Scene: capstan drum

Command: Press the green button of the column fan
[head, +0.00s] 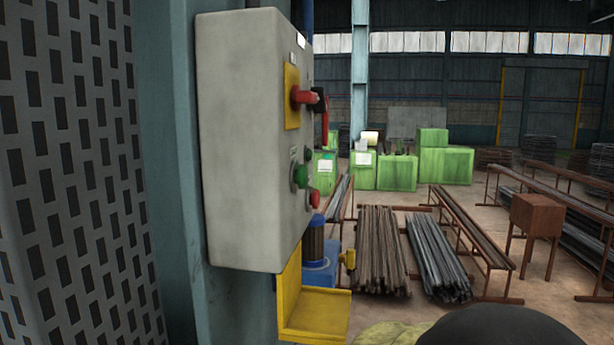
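A grey control box (245,140) is mounted on a teal steel column (172,150), and its button face is turned to the right and seen at a steep angle. A green button (300,177) sticks out low on that face. A smaller green part (308,154) shows just beyond and above it, and a red button (314,199) is below and to the right. Higher up, a red knob (303,97) sits on a yellow plate (291,97). Labels are too small to read, so I cannot tell which control is the column fan's. My gripper is not in view.
A yellow bracket (315,315) juts out below the box, beside a blue machine part (320,272). A perforated grey panel (70,170) fills the left. Bundles of metal bars (382,250) and green cabinets (398,172) stand farther back.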

